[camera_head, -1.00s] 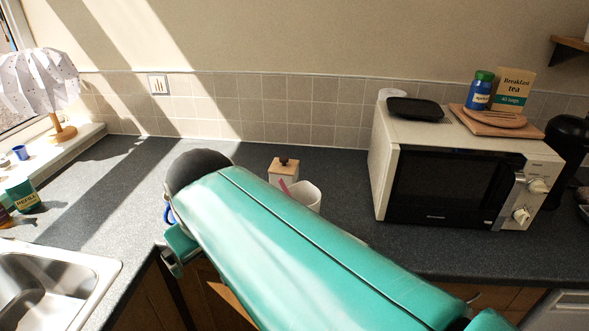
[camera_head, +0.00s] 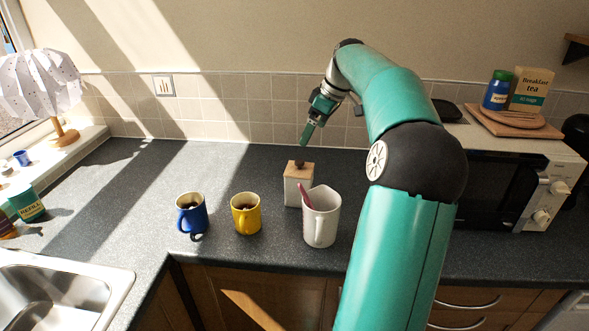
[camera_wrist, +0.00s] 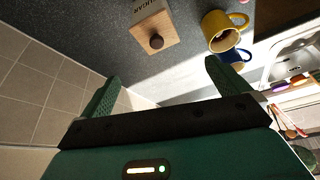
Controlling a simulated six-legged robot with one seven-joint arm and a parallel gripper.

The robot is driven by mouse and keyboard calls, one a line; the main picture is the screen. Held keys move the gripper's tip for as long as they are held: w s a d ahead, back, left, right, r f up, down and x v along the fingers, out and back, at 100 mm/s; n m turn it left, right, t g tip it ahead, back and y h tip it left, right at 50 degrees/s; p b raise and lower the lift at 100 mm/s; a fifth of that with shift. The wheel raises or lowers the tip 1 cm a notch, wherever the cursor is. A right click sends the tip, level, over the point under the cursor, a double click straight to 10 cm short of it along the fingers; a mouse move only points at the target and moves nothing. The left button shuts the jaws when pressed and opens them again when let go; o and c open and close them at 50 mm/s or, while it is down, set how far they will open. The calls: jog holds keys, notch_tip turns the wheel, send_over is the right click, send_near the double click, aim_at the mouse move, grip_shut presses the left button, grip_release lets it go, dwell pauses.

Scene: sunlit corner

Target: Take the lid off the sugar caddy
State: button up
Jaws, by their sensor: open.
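The sugar caddy (camera_head: 292,190) is a white box on the worktop. Its wooden lid (camera_head: 299,170) is on and has a dark round knob. My gripper (camera_head: 305,140) is above the caddy, pointing down, apart from the lid as far as I can tell. In the wrist view my gripper (camera_wrist: 162,88) is open and empty, with its two green fingers spread. That view also shows the lid (camera_wrist: 150,25) and its knob (camera_wrist: 156,42) beyond the fingertips, not between them. The caddy's lower right is hidden by the white jug.
A white jug (camera_head: 322,222) with a pink utensil stands close in front of the caddy. A yellow mug (camera_head: 246,216) and a blue mug (camera_head: 192,217) stand to its left. The microwave (camera_head: 505,185) is at right, the tiled wall (camera_head: 215,115) behind.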

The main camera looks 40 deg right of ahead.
aim_at(300, 162)
jog(key=x, duration=1.3)
jog(key=shift+d+f, duration=0.15)
jog(key=shift+f, duration=0.2)
jog(key=c, duration=0.9)
